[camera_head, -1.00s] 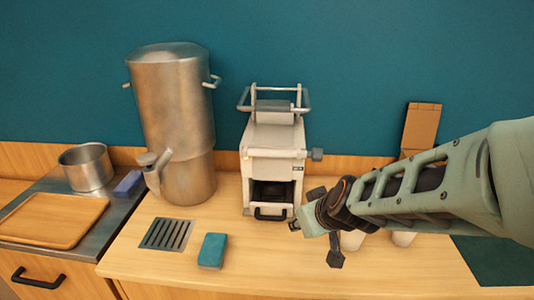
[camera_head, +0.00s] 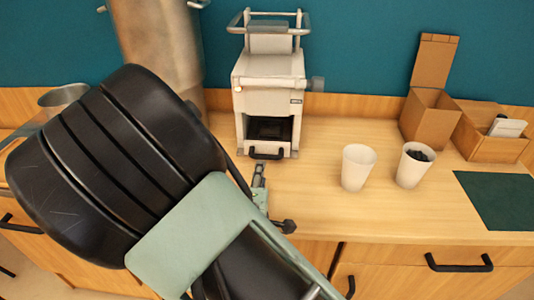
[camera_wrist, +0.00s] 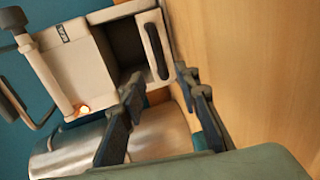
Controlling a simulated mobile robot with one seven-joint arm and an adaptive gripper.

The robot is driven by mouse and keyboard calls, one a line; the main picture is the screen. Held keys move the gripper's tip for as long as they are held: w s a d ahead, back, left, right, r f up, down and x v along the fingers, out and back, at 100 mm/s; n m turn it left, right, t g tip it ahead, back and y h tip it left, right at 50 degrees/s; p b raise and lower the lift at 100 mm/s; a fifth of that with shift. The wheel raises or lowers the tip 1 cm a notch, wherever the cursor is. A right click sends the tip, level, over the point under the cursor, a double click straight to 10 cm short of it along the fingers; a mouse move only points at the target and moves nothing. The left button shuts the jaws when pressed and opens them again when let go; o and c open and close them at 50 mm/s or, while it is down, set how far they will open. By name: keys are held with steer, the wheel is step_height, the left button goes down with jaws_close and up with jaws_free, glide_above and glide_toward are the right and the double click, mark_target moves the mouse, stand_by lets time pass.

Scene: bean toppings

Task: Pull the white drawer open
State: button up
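The white machine (camera_head: 270,85) stands on the wooden counter against the teal wall. Its white drawer is low in the front, below a dark recess, and has a black handle (camera_head: 267,154). The handle shows larger in the wrist view (camera_wrist: 155,51), beside the dark opening. Whether the drawer is fully shut I cannot tell. My gripper (camera_wrist: 160,88) is open and empty, its two dark fingers spread apart and pointing toward the handle, with a gap before it. In the head view my gripper (camera_head: 260,185) is just in front of the machine, partly hidden by my arm.
Two white cups, one empty (camera_head: 357,168) and one with dark contents (camera_head: 414,165), stand right of the machine. A cardboard box (camera_head: 430,115) and a wooden bin (camera_head: 490,140) are at the back right. A metal urn (camera_head: 160,45) stands left. Counter drawers have black handles (camera_head: 459,263).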

mark_target(264, 158)
steer(key=b+x, duration=0.1)
steer(key=x, duration=0.9)
steer(key=shift+w, duration=0.3)
jaws_close()
